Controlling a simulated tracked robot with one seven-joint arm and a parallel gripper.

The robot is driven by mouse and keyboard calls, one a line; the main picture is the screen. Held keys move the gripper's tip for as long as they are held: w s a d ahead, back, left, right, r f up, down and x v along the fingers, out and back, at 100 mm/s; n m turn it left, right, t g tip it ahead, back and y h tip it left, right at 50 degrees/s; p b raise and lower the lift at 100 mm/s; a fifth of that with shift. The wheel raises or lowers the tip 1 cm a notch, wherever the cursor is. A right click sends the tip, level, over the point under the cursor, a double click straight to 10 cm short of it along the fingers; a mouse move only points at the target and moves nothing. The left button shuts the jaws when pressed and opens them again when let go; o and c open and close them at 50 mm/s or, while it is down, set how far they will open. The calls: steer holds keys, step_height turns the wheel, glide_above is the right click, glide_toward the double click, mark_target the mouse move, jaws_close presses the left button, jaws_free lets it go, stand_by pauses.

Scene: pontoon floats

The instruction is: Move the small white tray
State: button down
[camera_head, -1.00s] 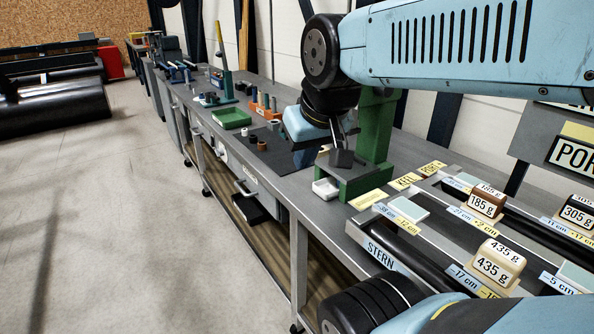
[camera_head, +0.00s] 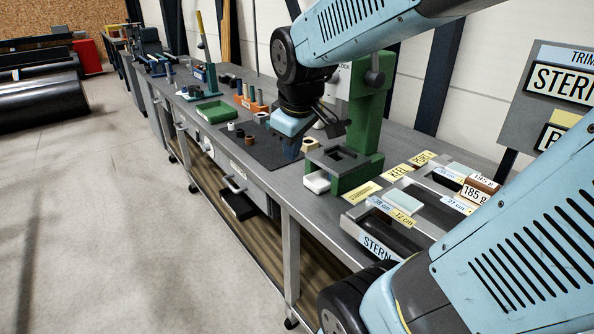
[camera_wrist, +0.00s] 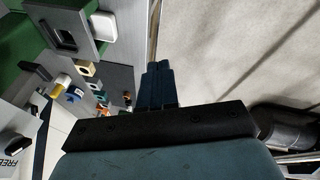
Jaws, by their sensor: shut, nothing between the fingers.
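The small white tray (camera_head: 316,182) sits on the grey workbench (camera_head: 262,190), close against the front left foot of the green press (camera_head: 358,172). It also shows near the top of the wrist view (camera_wrist: 103,25), beside the press base. The gripper is apart from the tray.
A dark mat (camera_head: 262,150) with small cylinders lies beyond the tray. A green tray (camera_head: 215,110) and an orange rack (camera_head: 250,102) stand farther along the bench. The float stand (camera_head: 390,225) with weight blocks is at the right.

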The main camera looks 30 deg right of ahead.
mark_target(311, 184)
steer(key=w+d+f+n+g+h, duration=0.1)
steer(key=w+f+n+g, duration=0.1)
steer(key=w+f+n, duration=0.6)
steer(key=w+f+n+g, duration=0.2)
steer(key=w+f+n, duration=0.3)
steer(key=f, duration=0.5)
steer(key=shift+n, duration=0.6)
steer(key=d, duration=0.4)
steer(key=w+d, duration=0.1)
steer(key=d, duration=0.2)
steer(key=d+f, duration=0.1)
steer(key=d, duration=0.3)
steer(key=shift+w+d, duration=0.25)
steer(key=shift+d, duration=0.1)
steer(key=shift+f, duration=0.25)
steer(key=shift+s+f, duration=0.1)
steer(key=shift+f, duration=0.05)
steer(key=shift+f, duration=0.1)
